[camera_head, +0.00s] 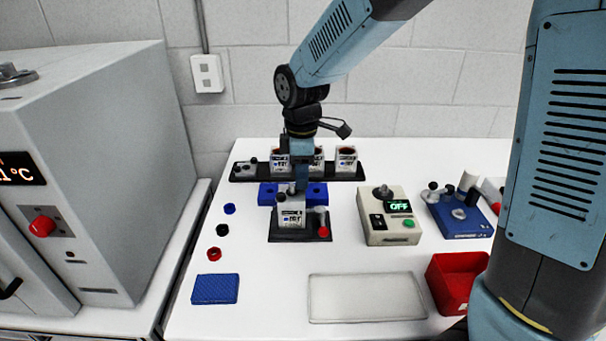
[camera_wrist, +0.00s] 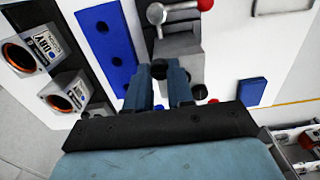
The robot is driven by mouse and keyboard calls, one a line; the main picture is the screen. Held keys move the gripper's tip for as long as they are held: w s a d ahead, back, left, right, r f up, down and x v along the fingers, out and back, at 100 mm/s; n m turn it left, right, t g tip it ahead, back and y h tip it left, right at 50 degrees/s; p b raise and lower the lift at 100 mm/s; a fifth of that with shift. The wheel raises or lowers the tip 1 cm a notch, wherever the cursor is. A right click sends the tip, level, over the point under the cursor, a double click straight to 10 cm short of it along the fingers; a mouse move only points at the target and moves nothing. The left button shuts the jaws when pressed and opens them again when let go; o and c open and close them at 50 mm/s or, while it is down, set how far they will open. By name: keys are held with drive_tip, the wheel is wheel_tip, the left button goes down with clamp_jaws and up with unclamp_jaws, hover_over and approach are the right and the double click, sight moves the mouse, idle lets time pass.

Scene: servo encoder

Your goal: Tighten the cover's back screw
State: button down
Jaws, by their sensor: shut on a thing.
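The servo unit (camera_head: 292,214) with its printed label stands upright in a dark fixture (camera_head: 313,239) at the middle of the table. Its grey cover shows from above in the wrist view (camera_wrist: 182,46). My gripper (camera_head: 300,184) points down over the unit. In the wrist view, my gripper (camera_wrist: 160,76) has its fingers around the back screw (camera_wrist: 158,67), a small black knob on the side toward the blue block. The front screw (camera_wrist: 200,92) stands clear of the fingers. How far the back screw is seated is hidden.
A blue block with holes (camera_head: 316,193) lies close behind the fixture. Behind that, a black rack (camera_head: 262,177) holds several units. A grey control box (camera_head: 388,216) reading OFF stands right. Blue mat (camera_head: 215,289), pale tray (camera_head: 366,297) and red bin (camera_head: 452,284) are in front.

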idle(0.4)
drive_tip(key=c, duration=1)
unclamp_jaws()
drive_tip(key=shift+o, duration=0.2)
drive_tip(key=shift+r, duration=0.1)
wheel_tip(320, 180, up, 14)
drive_tip(key=shift+f, duration=0.25)
